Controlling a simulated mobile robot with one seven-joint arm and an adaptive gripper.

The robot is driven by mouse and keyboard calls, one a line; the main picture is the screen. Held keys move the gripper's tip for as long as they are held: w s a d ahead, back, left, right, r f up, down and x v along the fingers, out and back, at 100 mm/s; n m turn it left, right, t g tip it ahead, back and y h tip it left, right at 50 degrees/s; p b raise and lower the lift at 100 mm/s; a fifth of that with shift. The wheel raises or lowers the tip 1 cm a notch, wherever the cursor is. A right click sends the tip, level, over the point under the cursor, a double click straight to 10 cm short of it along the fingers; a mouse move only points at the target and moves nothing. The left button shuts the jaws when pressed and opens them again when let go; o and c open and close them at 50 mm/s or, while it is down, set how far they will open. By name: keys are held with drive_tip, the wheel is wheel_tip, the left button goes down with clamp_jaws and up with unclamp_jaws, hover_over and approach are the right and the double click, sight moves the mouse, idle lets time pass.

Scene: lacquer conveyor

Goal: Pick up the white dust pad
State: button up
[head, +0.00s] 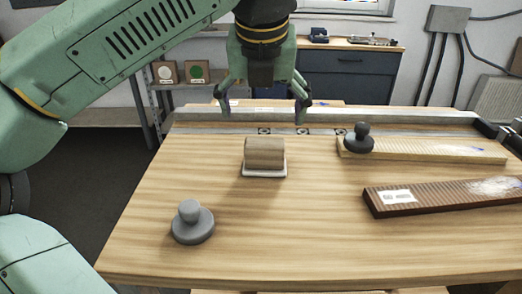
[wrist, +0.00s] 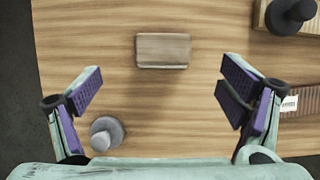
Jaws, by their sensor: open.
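The white dust pad (head: 265,173) lies on the wooden worktop under a brown wooden block (head: 264,151), which serves as its upper part or rests on it; I cannot tell which. In the head view only its white rim shows below the block. The wrist view shows the block (wrist: 163,49) from above, with the pad almost wholly hidden beneath. My gripper (head: 262,108) is open and empty, above and behind the pad in the head view. In the wrist view the spread purple-padded fingers of my gripper (wrist: 162,88) are apart from the block.
A grey round-knobbed weight (head: 192,224) stands front left. A black knobbed piece (head: 359,140) sits on a pale board (head: 430,151) at right. A dark brown labelled board (head: 440,197) lies in front of it. A metal rail (head: 330,115) runs along the back. The front middle is clear.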

sight(265, 141)
drive_tip(key=p+x, duration=0.1)
drive_tip(key=x, duration=0.8)
drive_tip(key=shift+d+f+p, duration=0.2)
drive_tip(key=shift+f+p, duration=0.2)
drive_tip(key=shift+f, duration=0.05)
drive_tip(key=c, duration=1.3)
drive_tip(key=shift+r, duration=0.1)
drive_tip(key=shift+r, duration=0.45)
wheel_tip(265, 141, up, 2)
drive_tip(key=shift+r+b, duration=0.1)
drive_tip(key=shift+b, duration=0.45)
drive_tip(key=s+a+r+b, duration=0.1)
drive_tip(key=s+a+b, duration=0.1)
drive_tip(key=s, duration=1.4)
drive_tip(key=shift+r+b, duration=0.35)
drive_tip(key=shift+b, duration=0.5)
